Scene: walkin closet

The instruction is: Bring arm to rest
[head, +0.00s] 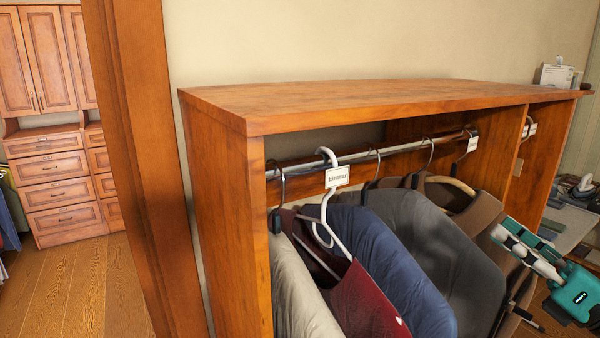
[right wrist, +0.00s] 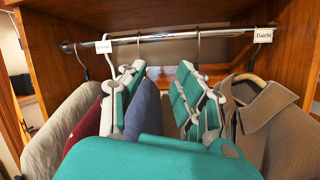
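My right gripper (head: 507,232) is at the right of the head view, in front of the hanging clothes. In the right wrist view its two teal and grey fingers (right wrist: 160,85) stand apart with a clear gap between them. Nothing is held between them; the clothes hang beyond. My left gripper is in neither view.
A wooden wardrobe (head: 370,95) holds a metal rail (head: 300,168) with several garments. They include a maroon one (head: 365,300) on a white hanger (head: 325,215), a blue jacket (head: 385,265) and a brown coat (right wrist: 265,115). A wooden post (head: 150,150) stands left. Open floor (head: 75,285) lies beyond it.

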